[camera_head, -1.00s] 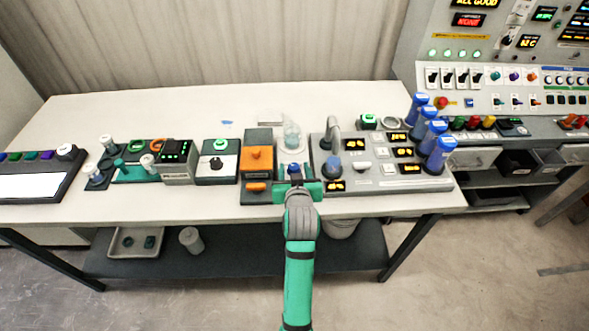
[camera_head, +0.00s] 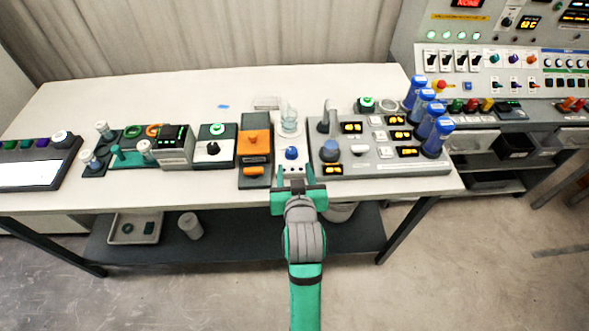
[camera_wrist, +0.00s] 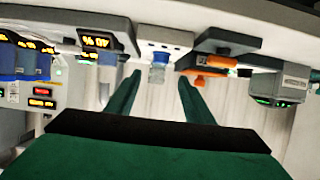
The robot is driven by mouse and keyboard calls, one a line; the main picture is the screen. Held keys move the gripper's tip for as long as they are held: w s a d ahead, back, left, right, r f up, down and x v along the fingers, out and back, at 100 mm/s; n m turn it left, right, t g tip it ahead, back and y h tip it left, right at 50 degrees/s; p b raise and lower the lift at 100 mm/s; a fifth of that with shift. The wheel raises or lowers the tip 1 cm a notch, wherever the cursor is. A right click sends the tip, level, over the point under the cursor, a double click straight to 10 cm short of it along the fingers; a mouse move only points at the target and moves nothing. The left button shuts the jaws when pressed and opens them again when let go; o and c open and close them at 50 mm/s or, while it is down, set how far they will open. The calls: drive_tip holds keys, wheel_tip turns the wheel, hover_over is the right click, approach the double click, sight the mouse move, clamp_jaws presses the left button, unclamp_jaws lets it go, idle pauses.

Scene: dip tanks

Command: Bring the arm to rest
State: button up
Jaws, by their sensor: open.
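My gripper (camera_head: 295,182) is green and dark, at the front edge of the white table (camera_head: 80,200) in the head view. Its two fingers are apart with nothing between them, and they also show in the wrist view (camera_wrist: 158,90). Just beyond the fingers is a small white unit with a blue knob (camera_head: 291,153) and a clear glass vessel (camera_head: 289,122) behind it. The gripper is apart from the knob. My arm stretches back from the gripper toward the bottom of the picture.
An orange-topped box (camera_head: 254,147) stands left of the blue knob. A grey panel with lit displays (camera_head: 385,163) and several blue cylinders (camera_head: 437,138) stand to the right. A dark shelf (camera_head: 250,240) runs under the table. Floor in front is clear.

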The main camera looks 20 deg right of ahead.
idle(0.3)
drive_tip(key=s+a+f+n+t+y, duration=0.1)
drive_tip(key=s+a+f, duration=0.3)
drive_tip(key=s, duration=0.4)
drive_tip(key=s+a+f+n+y, duration=0.1)
drive_tip(key=s+a+f, duration=0.3)
drive_tip(key=s, duration=0.4)
drive_tip(key=s+a+f+n+t+y, duration=0.1)
drive_tip(key=s+a+f, duration=0.3)
drive_tip(key=s, duration=0.4)
drive_tip(key=s+a+r, duration=0.2)
drive_tip(key=s+a, duration=0.2)
drive_tip(key=s, duration=0.6)
drive_tip(key=shift+a+r+y, duration=0.15)
drive_tip(key=shift+a+y, duration=0.15)
drive_tip(key=shift+a, duration=0.05)
